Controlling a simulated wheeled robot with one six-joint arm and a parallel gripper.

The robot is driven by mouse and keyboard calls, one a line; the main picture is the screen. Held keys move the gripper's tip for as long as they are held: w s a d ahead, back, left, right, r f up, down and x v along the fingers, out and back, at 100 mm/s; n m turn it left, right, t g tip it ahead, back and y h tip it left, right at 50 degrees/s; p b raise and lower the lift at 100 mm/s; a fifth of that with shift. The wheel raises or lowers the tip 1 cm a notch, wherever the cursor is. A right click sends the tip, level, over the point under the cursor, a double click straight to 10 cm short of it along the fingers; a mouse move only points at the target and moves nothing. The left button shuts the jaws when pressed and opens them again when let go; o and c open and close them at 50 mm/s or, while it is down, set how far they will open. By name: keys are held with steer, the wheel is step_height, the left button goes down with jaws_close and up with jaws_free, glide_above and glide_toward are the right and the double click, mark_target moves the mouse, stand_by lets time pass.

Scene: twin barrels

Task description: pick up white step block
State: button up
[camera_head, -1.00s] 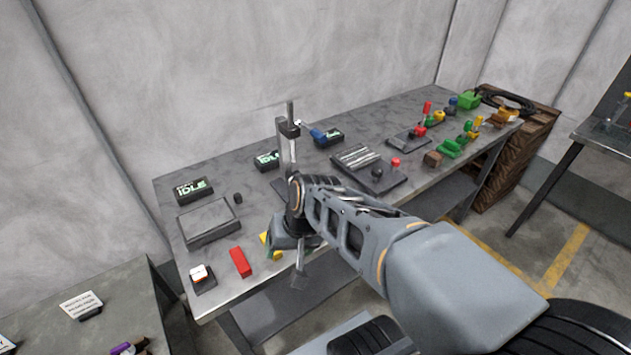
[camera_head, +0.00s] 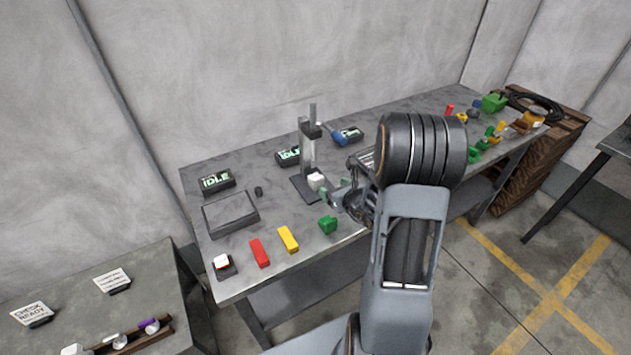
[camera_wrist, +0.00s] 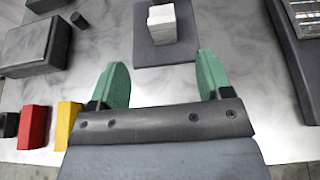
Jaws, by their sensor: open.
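A white step block (camera_head: 316,181) stands on the dark base plate (camera_head: 299,189) of a small upright press on the bench. In the wrist view the white block (camera_wrist: 162,24) is at the top centre, on the dark plate (camera_wrist: 178,52). My gripper (camera_wrist: 161,72) is open and empty, with its two green fingers spread. The block lies beyond the fingertips, roughly in line with the gap between them. In the head view my gripper (camera_head: 335,197) is just right of the block, partly hidden by my own arm.
The press column (camera_head: 308,150) rises behind the block. Red (camera_head: 260,253), yellow (camera_head: 288,239) and green (camera_head: 328,224) blocks lie along the front edge. A grey box (camera_head: 231,213) stands to the left.

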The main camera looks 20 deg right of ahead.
mark_target(319, 180)
steer(key=p+x, duration=0.1)
steer(key=x, duration=0.7)
steer(key=shift+d, duration=0.1)
steer(key=shift+p+x, duration=0.9)
steer(key=shift+x, duration=1.65)
steer(key=shift+s+f, duration=0.1)
steer(key=shift+f, duration=0.05)
steer(key=shift+c, duration=0.3)
steer(key=c, duration=1.2)
jaws_close()
